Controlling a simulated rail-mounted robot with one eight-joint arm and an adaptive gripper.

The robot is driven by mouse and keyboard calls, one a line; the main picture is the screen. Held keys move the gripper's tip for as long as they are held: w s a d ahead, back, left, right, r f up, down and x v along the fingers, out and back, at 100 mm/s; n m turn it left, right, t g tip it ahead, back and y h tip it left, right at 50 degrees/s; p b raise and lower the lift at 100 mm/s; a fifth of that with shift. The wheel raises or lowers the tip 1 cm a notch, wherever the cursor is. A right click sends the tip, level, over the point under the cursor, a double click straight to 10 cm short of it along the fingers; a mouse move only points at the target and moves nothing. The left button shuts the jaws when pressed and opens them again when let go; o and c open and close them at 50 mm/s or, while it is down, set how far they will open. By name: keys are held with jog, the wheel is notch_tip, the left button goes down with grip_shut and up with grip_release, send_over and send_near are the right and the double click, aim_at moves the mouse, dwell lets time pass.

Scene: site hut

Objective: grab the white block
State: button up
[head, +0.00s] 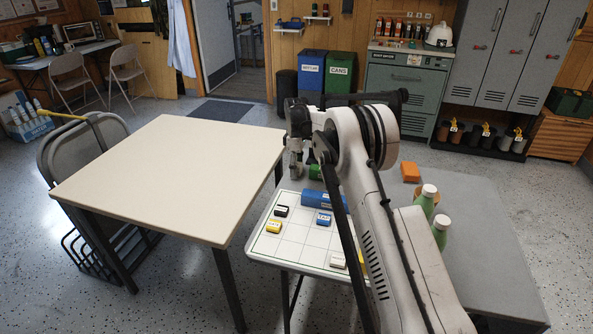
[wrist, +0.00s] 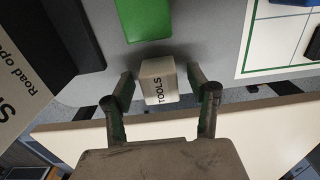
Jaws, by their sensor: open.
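A pale grey-white block (wrist: 157,82) marked "TOOLS" sits near the edge of a grey surface in the wrist view. My gripper (wrist: 161,92) is open, with one finger on each side of this block and a visible gap on both sides. In the head view my gripper (head: 302,160) is over the far left part of the grey table, and the arm hides much of that area. Another small whitish block (head: 338,260) lies on the white gridded board (head: 297,251), far from my gripper.
A green block (wrist: 151,18) lies just beyond the TOOLS block. The board carries black (head: 281,211), yellow (head: 273,227) and blue (head: 323,219) blocks. Green bottles (head: 440,231) and an orange block (head: 410,172) stand right of my arm. The cream table (head: 170,175) is bare.

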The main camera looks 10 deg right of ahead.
jog(key=shift+c, duration=0.4)
jog(key=c, duration=1.2)
jog(key=shift+r, duration=0.15)
